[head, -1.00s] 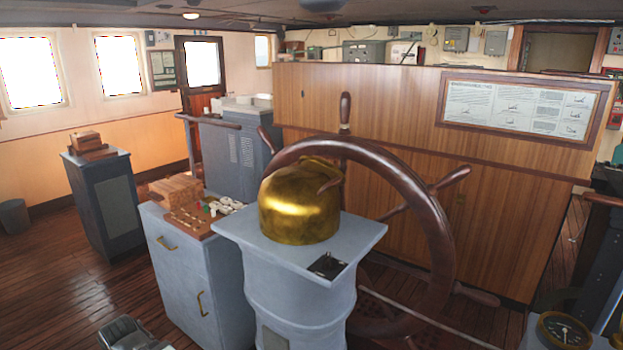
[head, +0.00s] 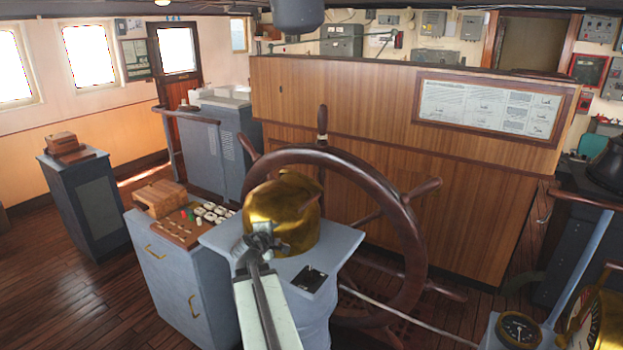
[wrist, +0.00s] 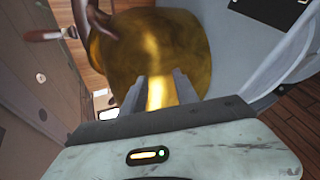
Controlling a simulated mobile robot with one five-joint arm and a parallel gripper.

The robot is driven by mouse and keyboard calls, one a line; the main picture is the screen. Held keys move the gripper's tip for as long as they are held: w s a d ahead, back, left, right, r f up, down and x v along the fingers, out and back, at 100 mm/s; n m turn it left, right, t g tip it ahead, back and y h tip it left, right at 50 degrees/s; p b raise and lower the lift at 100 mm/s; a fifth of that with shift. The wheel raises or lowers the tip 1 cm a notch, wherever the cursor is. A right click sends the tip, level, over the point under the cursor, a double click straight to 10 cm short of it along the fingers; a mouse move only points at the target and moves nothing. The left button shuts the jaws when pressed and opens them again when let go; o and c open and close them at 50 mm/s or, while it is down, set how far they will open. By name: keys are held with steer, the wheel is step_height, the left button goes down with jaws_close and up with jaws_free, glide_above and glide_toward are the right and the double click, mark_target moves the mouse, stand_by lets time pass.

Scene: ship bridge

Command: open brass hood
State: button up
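The brass hood (head: 292,212) is a shiny rounded golden cover on top of the blue-grey pedestal (head: 330,243), just in front of the ship's wheel. My gripper (head: 262,236) is at the near left side of the hood and hides part of it. In the wrist view the hood (wrist: 150,45) fills the upper middle. There my two fingers (wrist: 160,90) stand apart, pointing at the hood, with brass showing between them. I cannot tell whether the fingertips touch it. The hood's underside and contents are not visible.
The wooden ship's wheel (head: 409,230) stands close behind the hood, its spokes sticking out. A blue-grey cabinet (head: 178,262) with buttons and a wooden box is directly left. A gauge (head: 518,329) is at the lower right. Open floor (head: 70,290) lies at the left.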

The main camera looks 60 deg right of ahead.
mark_target(312, 201)
steer(key=s+d+r+n+h, duration=0.1)
steer(key=s+d+r, duration=0.1)
steer(key=d, duration=0.1)
steer(key=s+d+r+n+h, duration=0.1)
steer(key=s+d+r, duration=0.1)
steer(key=d+r, duration=0.1)
steer(key=s+d+r+n+p, duration=0.1)
steer(key=s+d+r+n, duration=0.1)
steer(key=d+r, duration=0.1)
steer(key=shift+s+d+h, duration=0.35)
steer(key=shift+s+h, duration=0.05)
steer(key=b+x, duration=0.1)
steer(key=x, duration=0.6)
steer(key=shift+w+d, duration=0.15)
steer(key=shift+w, duration=0.05)
jaws_close()
